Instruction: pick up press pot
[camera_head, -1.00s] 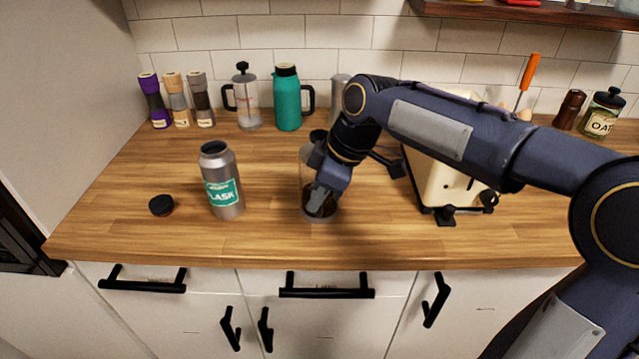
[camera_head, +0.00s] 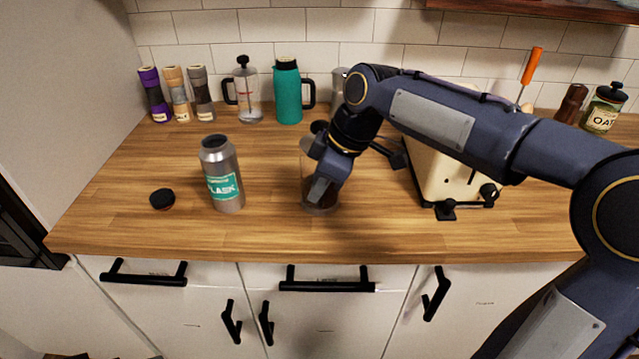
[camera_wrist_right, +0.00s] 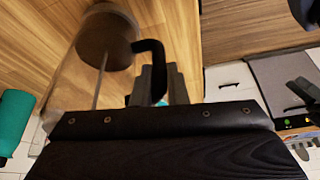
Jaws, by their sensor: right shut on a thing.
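A clear glass press pot (camera_head: 306,172) with dark contents stands upright on the wooden counter near its front middle. My right gripper (camera_head: 320,189) is shut on it from the right and hides part of it and its top. In the right wrist view the press pot (camera_wrist_right: 105,40) shows its glass wall, thin rod and black handle, with the grey fingers of my right gripper (camera_wrist_right: 158,85) at the handle. A second, empty-looking press with a black lid (camera_head: 243,88) stands at the back by the tiles. My left gripper is not in view.
A steel flask (camera_head: 222,175) stands to the left, with a black cap (camera_head: 162,199) beside it. A teal jug (camera_head: 288,92) and several grinders (camera_head: 178,95) line the back. A cream machine (camera_head: 437,178) stands close on the right.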

